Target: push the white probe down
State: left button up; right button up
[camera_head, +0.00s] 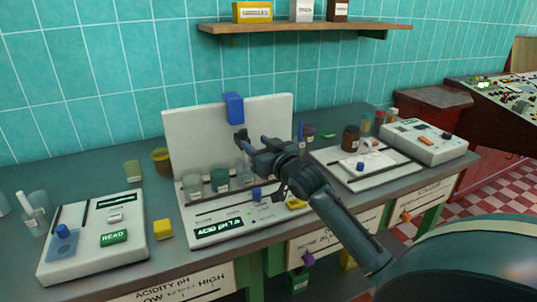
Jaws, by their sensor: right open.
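The meter (280,115) in the middle has a tall white back panel, a blue block (234,108) at its top edge and a base with a green "ACID PH" display. Small glass beakers (220,180) stand on its base. A pale, thin upright piece (246,168), possibly the white probe, shows below the blue block at the right-hand beaker; my gripper partly hides it, so I cannot be sure. My right gripper (252,148) is open in front of the panel, below and right of the blue block. I cannot tell whether it touches anything. My left gripper is out of view.
A white device with a green READ button (114,237) stands left, with a yellow cube (163,229) beside it. Right are a flat white device (350,175), a dark jar (351,138) and another white machine (425,140). A wooden shelf (300,28) hangs above.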

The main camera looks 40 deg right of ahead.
jog(key=shift+s+a, duration=0.2)
jog(key=shift+s, duration=2.5)
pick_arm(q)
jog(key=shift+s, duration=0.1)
